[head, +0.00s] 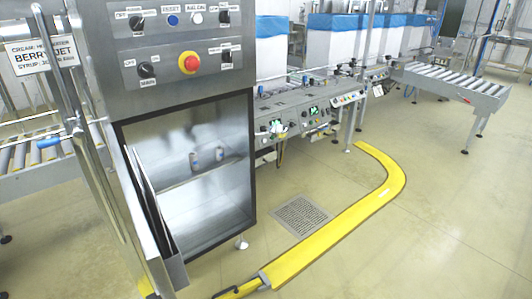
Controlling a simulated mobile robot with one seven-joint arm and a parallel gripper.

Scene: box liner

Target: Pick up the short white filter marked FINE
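Two small cylinders stand upright on the shelf inside the open steel cabinet (160,212). One cylinder (193,162) is left of the other cylinder (220,155), with a gap between them. Both look pale with bluish-grey parts. They are too small to read any marking, so I cannot tell which one, if either, is marked FINE. My gripper is not in view.
The cabinet door (152,205) stands open at the left. A control panel with a red stop button (190,62) is above the opening. A yellow floor strip (345,226) curves past a floor grate (301,214). The floor at right is clear up to the roller conveyor (455,82).

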